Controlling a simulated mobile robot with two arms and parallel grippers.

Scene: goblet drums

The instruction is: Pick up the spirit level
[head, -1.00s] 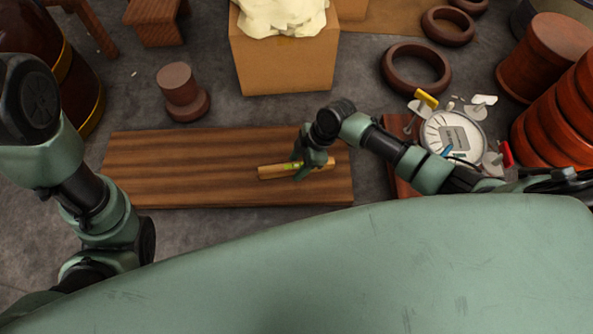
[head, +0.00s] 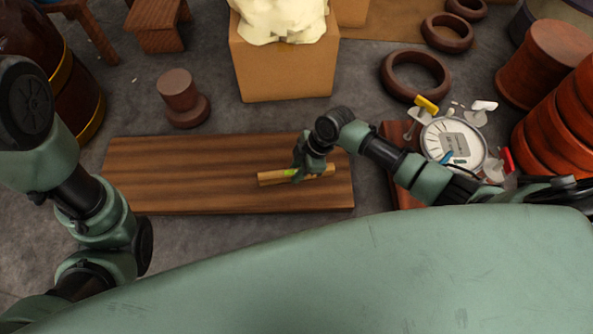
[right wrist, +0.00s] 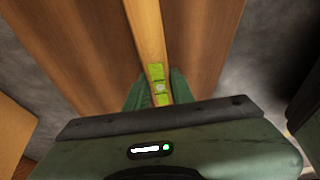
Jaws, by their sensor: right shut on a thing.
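The spirit level (head: 275,177) is a narrow yellow wooden bar with a bright green vial. It is over the dark wooden plank (head: 160,175) in the head view. My right gripper (head: 307,175) is shut around its middle. In the right wrist view the level (right wrist: 148,35) runs between the two green fingers (right wrist: 157,92), with the vial just between them. I cannot tell whether the level touches the plank or is slightly above it. My left arm is at the left edge of the head view; its gripper is not visible.
A cardboard box (head: 285,72) with a pale lump stands behind the plank. A round dark wooden piece (head: 182,98) stands at the back left.

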